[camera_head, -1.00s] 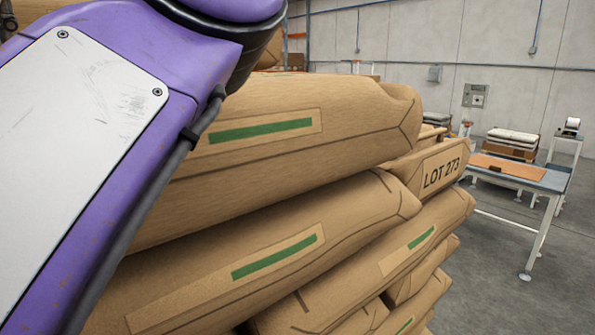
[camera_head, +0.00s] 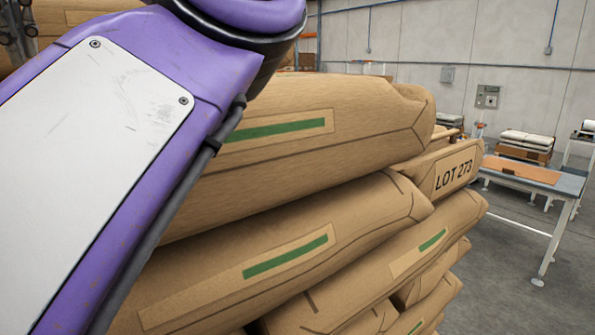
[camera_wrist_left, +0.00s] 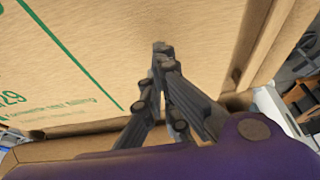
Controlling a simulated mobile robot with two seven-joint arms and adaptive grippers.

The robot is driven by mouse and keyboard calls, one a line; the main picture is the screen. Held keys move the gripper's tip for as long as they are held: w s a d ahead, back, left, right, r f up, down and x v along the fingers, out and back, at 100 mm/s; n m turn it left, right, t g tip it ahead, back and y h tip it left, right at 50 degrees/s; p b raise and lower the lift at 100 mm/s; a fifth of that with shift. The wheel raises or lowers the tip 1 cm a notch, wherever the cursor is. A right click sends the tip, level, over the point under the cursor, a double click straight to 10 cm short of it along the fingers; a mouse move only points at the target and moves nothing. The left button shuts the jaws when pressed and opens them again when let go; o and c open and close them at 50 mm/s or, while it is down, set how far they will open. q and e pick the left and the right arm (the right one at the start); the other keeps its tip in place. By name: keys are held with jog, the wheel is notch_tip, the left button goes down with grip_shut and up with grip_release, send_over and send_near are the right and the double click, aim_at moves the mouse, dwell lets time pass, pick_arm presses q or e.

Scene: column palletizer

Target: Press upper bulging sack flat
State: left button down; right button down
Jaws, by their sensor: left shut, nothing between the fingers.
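The upper sack (camera_head: 370,112) is brown paper with a green stripe on a pale label. It lies on top of the stack in the head view, thick and rounded, and my purple left arm hides its left part. In the left wrist view, a broad brown sack face (camera_wrist_left: 75,65) with green lines and print fills the upper picture. My left gripper (camera_wrist_left: 162,50) is shut and empty, its fingertips over this face; I cannot tell whether they touch it. The head view does not show its fingers. My right gripper is not in view.
Below lie more sacks (camera_head: 290,260), overlapping in layers. A sack marked LOT 273 (camera_head: 452,172) sits at the stack's right end. A table with an orange-brown sheet (camera_head: 520,172) stands further right, with a pile of pale sacks (camera_head: 527,139) behind it. Grey floor (camera_head: 500,250) between is clear.

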pick_arm(q)
jog(key=shift+f, duration=1.9)
dwell(0.8)
notch_tip(320, 180, up, 10)
dwell(0.8)
jog(key=shift+f, duration=0.1)
